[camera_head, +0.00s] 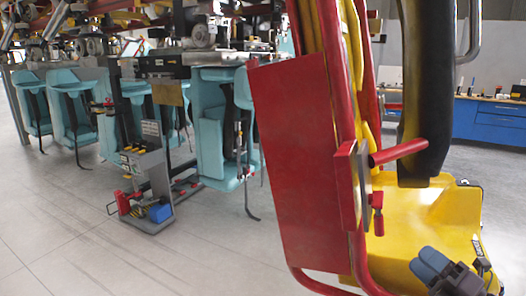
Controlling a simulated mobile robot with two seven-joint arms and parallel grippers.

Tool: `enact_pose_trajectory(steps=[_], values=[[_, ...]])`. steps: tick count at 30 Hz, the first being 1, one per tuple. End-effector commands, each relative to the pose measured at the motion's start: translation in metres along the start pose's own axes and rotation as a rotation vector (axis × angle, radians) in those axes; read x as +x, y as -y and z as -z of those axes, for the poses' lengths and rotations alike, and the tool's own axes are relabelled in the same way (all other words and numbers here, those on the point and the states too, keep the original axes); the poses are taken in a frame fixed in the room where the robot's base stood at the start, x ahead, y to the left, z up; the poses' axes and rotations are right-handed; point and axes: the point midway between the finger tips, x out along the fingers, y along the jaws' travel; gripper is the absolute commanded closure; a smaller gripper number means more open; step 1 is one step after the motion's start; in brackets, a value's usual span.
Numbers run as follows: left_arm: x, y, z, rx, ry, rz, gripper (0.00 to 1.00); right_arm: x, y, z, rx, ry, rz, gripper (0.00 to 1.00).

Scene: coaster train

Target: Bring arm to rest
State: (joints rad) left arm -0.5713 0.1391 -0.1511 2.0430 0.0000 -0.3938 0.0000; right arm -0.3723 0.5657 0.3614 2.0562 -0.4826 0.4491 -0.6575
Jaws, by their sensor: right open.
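My right gripper (430,264) is at the bottom right edge of the head view, with its grey-blue fingers pointing up and left. It is open, and I see nothing between its fingers. It shows in front of the lower part of a yellow seat (405,225); whether it touches the seat I cannot tell. Most of my right arm is out of the picture. My left gripper is not in view.
A large red panel (300,140) and a red bar handle (398,152) stand close by the yellow seat. Turquoise coaster seats (70,118) hang at the left. A grey tool stand (150,185) is on the floor. A blue workbench (490,120) is behind. Floor at lower left is clear.

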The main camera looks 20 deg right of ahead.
Motion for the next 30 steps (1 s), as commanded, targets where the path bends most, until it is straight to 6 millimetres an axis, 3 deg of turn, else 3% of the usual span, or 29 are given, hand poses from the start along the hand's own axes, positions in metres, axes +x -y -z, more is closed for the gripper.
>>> enact_pose_trajectory(steps=[5,8,12,15,18,22,25,30], values=[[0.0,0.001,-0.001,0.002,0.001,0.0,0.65,-0.018,0.06,0.019,0.523,0.261,0.162,0.51],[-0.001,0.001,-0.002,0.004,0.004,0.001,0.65,-0.036,0.099,0.047,0.826,0.421,0.26,0.51],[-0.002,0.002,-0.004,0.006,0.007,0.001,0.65,-0.068,0.148,0.111,1.217,0.639,0.409,0.51],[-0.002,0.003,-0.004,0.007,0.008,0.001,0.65,-0.088,0.169,0.164,1.429,0.757,0.509,0.51],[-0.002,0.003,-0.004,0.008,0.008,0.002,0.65,-0.101,0.178,0.215,1.569,0.822,0.595,0.51],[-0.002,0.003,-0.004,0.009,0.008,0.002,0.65,-0.108,0.176,0.265,1.677,0.836,0.644,0.51],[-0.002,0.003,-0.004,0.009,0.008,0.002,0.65,-0.113,0.173,0.286,1.715,0.846,0.659,0.51],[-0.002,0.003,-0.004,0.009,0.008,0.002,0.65,-0.118,0.173,0.29,1.723,0.86,0.662,0.51]])
